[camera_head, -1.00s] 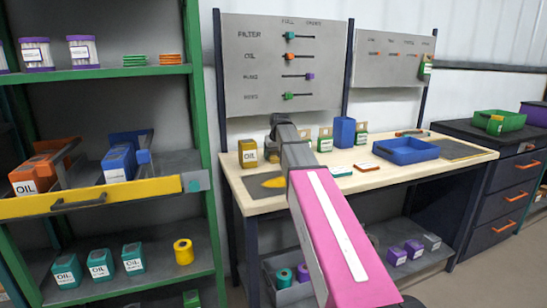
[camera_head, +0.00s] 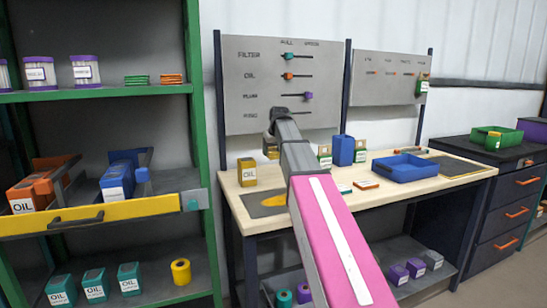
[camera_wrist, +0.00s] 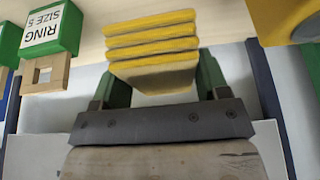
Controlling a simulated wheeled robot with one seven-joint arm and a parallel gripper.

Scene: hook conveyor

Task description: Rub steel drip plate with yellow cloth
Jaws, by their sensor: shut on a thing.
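My gripper (camera_wrist: 163,80) is shut on a folded yellow cloth (camera_wrist: 152,42), whose several layers show between the green fingers in the wrist view. In the head view my gripper (camera_head: 271,143) is raised above the back left of the bench, in front of the pegboard, with a bit of yellow below it. The steel drip plate (camera_head: 254,210) lies flat and dark grey at the bench's front left, with a yellow patch (camera_head: 274,201) on it. My gripper and the cloth are apart from the plate. My forearm hides the plate's right side.
A yellow oil box (camera_head: 247,172) stands behind the plate at the left. Green-and-tan boxes (camera_head: 324,156), a blue bin (camera_head: 343,150) and a blue tray (camera_head: 405,167) stand to the right. A pegboard (camera_head: 270,75) rises behind the bench. A shelf unit (camera_head: 207,170) is on the left.

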